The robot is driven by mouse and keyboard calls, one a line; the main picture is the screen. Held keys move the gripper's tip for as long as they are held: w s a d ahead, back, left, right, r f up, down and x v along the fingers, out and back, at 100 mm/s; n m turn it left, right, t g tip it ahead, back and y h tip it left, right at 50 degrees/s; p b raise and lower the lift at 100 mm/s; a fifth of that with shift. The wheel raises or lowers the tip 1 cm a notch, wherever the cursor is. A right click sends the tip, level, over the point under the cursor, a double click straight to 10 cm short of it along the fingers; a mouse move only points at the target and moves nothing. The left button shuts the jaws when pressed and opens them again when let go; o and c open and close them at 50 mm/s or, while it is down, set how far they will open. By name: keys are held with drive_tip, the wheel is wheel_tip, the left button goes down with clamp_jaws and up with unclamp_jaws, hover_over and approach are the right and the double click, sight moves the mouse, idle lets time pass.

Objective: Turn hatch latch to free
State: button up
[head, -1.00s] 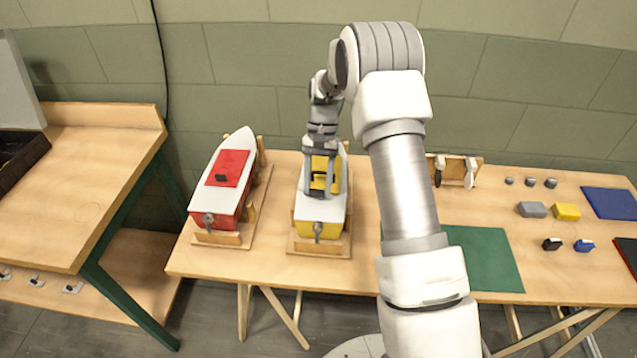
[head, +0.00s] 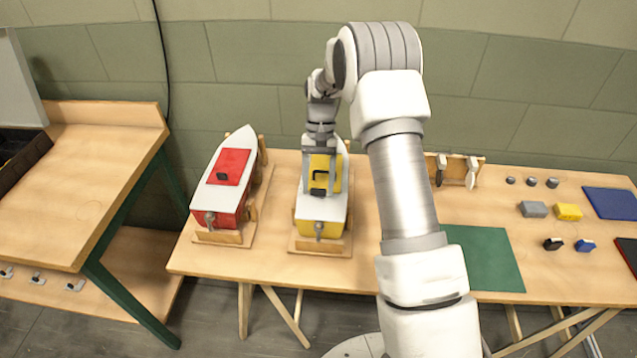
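The yellow boat (head: 318,228) with a white deck sits in a wooden cradle. Its yellow hatch (head: 333,178) is on the deck, and a small black latch (head: 317,192) lies at the hatch's near edge. My gripper (head: 319,184) points down over this hatch, with its two fingers spread apart near the latch. The fingers look open; I cannot tell whether they touch the latch. The red boat (head: 230,214) stands to the left, with a red hatch (head: 230,167) and a black piece on it.
A green mat (head: 485,260) lies right of my arm. Grey and yellow blocks (head: 567,212), small dark parts and a blue mat (head: 610,203) are on the table's right. A wooden rack (head: 455,168) stands at the back. Another bench (head: 80,200) is at left.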

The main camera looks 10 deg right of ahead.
drive_tip(key=v, duration=1.7)
drive_tip(key=shift+r+p, duration=0.15)
drive_tip(key=shift+p, duration=0.25)
drive_tip(key=shift+w+d, duration=0.1)
drive_tip(key=shift+d, duration=0.05)
